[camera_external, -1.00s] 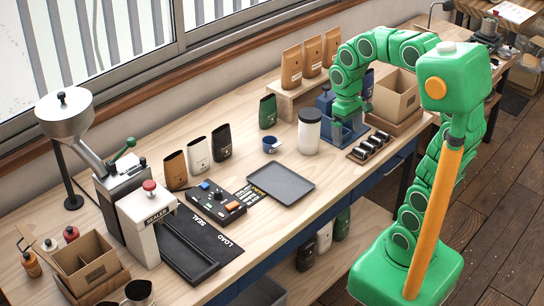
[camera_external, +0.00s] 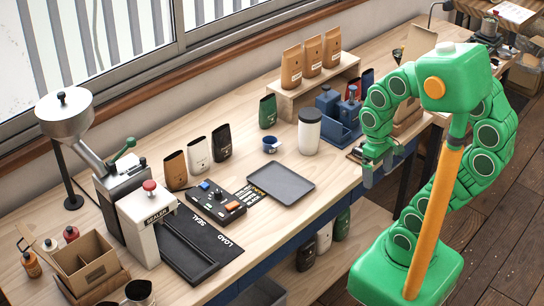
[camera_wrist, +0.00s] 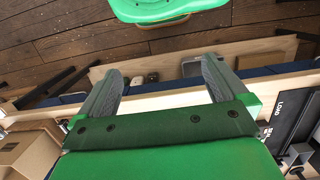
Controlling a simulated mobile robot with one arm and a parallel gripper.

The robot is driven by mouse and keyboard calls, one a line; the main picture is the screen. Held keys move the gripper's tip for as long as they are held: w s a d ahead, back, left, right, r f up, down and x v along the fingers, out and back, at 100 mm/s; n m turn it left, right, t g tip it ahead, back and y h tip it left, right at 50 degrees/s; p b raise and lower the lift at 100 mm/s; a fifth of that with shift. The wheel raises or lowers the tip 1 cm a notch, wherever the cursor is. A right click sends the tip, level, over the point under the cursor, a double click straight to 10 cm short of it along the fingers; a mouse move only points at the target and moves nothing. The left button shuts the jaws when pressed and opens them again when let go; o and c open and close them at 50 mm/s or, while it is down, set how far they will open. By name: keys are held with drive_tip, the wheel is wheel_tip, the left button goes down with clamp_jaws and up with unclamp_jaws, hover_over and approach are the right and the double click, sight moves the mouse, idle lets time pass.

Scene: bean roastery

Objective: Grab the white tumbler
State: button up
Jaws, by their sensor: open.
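The white tumbler (camera_external: 309,134) stands upright on the table, with a dark lid on top. It is near the table's right part, left of the blue caddy (camera_external: 338,132). My gripper (camera_external: 371,180) is by the table's front edge, to the right of the tumbler and nearer the camera, clear of it. In the wrist view my gripper (camera_wrist: 160,75) shows two grey fingers spread wide with nothing between them. The tumbler is not visible in the wrist view.
A wooden riser (camera_external: 290,98) with several tan bags is behind.

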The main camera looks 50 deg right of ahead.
wheel_tip(320, 180, up, 5)
drive_tip(key=w+a+m+t+y, duration=0.1)
drive_tip(key=w+a+m+y, duration=0.25)
drive_tip(key=w, duration=0.25)
drive_tip(key=w+a+m+t+y, duration=0.1)
drive_tip(key=w+a+m+y, duration=0.15)
drive_tip(key=w+m, duration=0.35)
drive_tip(key=w+d+r+m+t+y, duration=0.1)
drive_tip(key=w+d+m+t+y, duration=0.35)
drive_tip(key=w, duration=0.75)
drive_tip(key=w+d+f+m+t+h, duration=0.15)
drive_tip(key=w+d+m+t, duration=0.3)
drive_tip(key=d+m, duration=0.55)
drive_tip(key=w+d+r+m+t+h, duration=0.1)
drive_tip(key=w+d+m+t+h, duration=0.35)
drive_tip(key=d, duration=0.75)
drive_tip(key=m+g+y, duration=0.2)
approach(309, 132)
drive_tip(key=w+d+r, duration=0.2)
drive_tip(key=w, duration=0.2)
drive_tip(key=shift+t+h, duration=0.25)
drive_tip(key=shift+x, duration=3.75)
